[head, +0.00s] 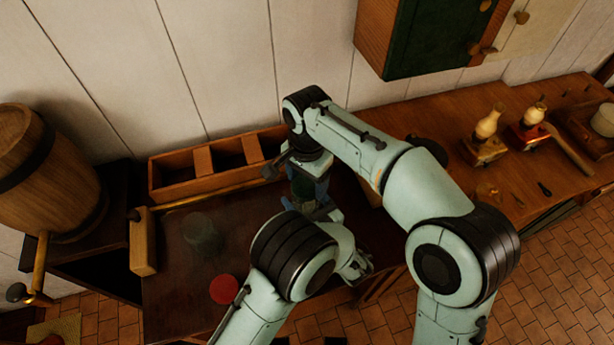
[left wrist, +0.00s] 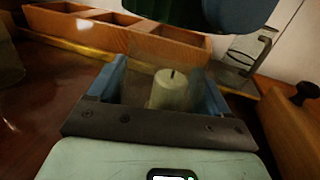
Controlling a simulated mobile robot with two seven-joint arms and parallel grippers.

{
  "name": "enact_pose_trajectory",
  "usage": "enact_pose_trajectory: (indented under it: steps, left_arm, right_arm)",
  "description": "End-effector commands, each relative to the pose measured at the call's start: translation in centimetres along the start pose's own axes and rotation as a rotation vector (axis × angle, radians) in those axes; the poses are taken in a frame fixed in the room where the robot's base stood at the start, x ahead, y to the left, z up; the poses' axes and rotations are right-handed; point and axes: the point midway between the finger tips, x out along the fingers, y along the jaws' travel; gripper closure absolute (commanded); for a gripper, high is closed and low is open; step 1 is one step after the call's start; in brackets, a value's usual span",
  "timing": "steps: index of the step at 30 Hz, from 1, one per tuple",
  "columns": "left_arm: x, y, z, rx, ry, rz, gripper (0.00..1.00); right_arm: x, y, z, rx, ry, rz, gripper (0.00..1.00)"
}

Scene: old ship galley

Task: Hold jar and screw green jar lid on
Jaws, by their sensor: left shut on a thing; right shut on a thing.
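My left gripper (left wrist: 160,95) is shut on what looks like a clear glass jar. Its glass is hard to make out, and a pale candle-like cylinder with a dark wick (left wrist: 174,90) shows between the blue fingers, inside or behind it. My right gripper (head: 304,183) points down over the left one and is shut on a dark green thing (head: 302,188), apparently the green lid. A dark green round shape also shows at the top of the left wrist view (left wrist: 243,14), above the fingers. Whether lid and jar touch, I cannot tell.
A greenish glass jar (head: 203,236) and a red round lid (head: 224,289) lie on the dark counter (head: 172,300) at the left. A wooden divided box (head: 172,190) stands along the wall. A barrel (head: 45,180) is far left. Lamps (head: 486,148) stand at the right.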

Motion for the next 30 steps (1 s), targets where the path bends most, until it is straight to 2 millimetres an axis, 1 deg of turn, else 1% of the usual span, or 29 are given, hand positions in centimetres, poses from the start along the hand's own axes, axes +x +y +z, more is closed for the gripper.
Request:
enact_pose_trajectory:
  steps: [6,23,30]
  left_arm:
    - [0.0,0.0,0.0,-0.001,0.0,-0.001,0.76]
    - [0.0,0.0,0.0,-0.001,0.0,-0.001,0.76]
    - [0.0,0.0,0.0,-0.001,0.0,-0.001,0.76]
  right_arm:
    - [1.2,0.0,0.0,0.0,0.0,0.002,0.57]
    - [1.4,0.1,0.0,0.0,0.0,0.001,0.57]
    - [1.8,0.1,0.0,0.0,-0.001,0.003,0.57]
